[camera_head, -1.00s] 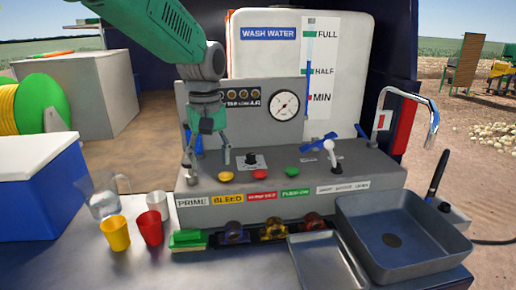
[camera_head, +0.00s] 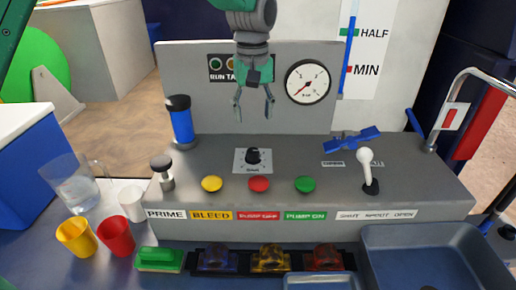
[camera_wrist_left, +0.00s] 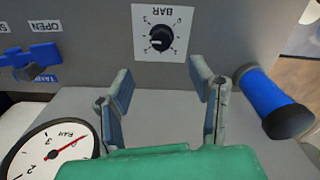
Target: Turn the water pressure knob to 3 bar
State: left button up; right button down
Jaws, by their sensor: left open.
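The pressure knob (camera_head: 253,157) is a small black dial on a white plate marked in bar, on the console's sloping top. In the left wrist view the knob (camera_wrist_left: 160,38) appears upside down, with a white pointer line. The round pressure gauge (camera_head: 307,82) is on the upright panel, its red needle pointing lower left near the low end; it also shows in the left wrist view (camera_wrist_left: 52,150). My left gripper (camera_head: 254,103) is open and empty, above and apart from the knob, with its fingers pointing down. In the wrist view the knob lies beyond the gap between the fingers (camera_wrist_left: 162,88).
A blue cylinder (camera_head: 181,122) and a metal plunger (camera_head: 162,173) stand left of the knob. Yellow (camera_head: 212,184), red (camera_head: 259,184) and green (camera_head: 305,184) buttons lie in front. A blue valve handle (camera_head: 351,139) and white-tipped lever (camera_head: 366,165) are to the right.

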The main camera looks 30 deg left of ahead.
aim_at(253, 151)
pick_arm(q)
notch_tip(253, 151, down, 12)
jog(key=shift+a, duration=0.1)
dwell(0.4)
grip_shut()
